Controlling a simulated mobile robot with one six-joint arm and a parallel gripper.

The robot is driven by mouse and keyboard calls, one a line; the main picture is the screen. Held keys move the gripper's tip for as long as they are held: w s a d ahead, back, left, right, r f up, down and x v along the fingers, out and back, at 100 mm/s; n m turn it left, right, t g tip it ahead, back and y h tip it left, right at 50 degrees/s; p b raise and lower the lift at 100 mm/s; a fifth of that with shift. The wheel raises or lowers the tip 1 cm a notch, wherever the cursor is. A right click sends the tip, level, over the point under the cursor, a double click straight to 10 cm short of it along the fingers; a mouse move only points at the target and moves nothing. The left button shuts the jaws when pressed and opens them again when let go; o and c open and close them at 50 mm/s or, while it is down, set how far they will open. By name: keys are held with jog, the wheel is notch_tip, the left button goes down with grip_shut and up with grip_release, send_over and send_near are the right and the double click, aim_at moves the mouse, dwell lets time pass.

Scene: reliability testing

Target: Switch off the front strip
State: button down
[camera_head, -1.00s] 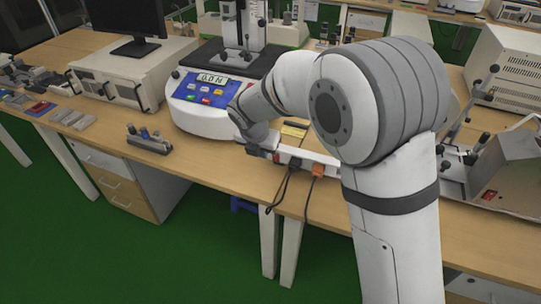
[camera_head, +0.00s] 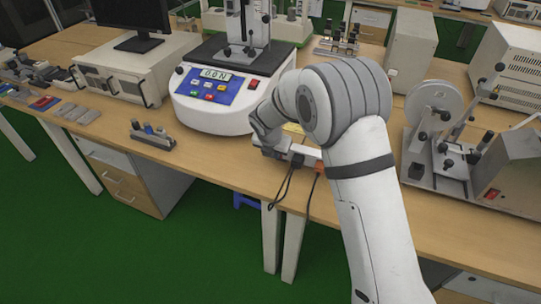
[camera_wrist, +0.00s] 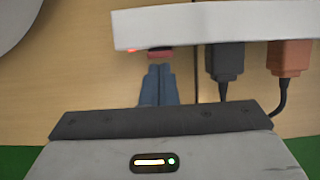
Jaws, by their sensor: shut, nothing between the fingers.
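The front strip is a white power strip (camera_head: 309,152) lying along the front edge of the bench, partly hidden by my arm. It spans the top of the wrist view (camera_wrist: 200,24). A black plug (camera_wrist: 225,59) and an orange plug (camera_wrist: 290,58) sit in its near side. Left of them is a small red switch (camera_wrist: 160,55), with a red glow at its left end. My gripper (camera_wrist: 158,70) is shut and empty, its blue-grey fingertips at the switch's near side. I cannot tell whether they touch it. In the head view my arm hides the fingertips.
A force tester with a blue panel (camera_head: 214,87) stands just behind and left of the strip. A small block with knobs (camera_head: 152,137) lies left on the bench. A reel machine (camera_head: 437,115) stands right. Dark cords hang over the front edge.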

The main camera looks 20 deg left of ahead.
jog(key=shift+w+r, duration=0.1)
jog(key=shift+w, duration=0.05)
jog(key=shift+w+r+p, duration=0.15)
jog(key=shift+w+p, duration=0.05)
jog(key=shift+p, duration=0.35)
jog(key=shift+r+p, duration=0.7)
jog(key=shift+s, duration=0.1)
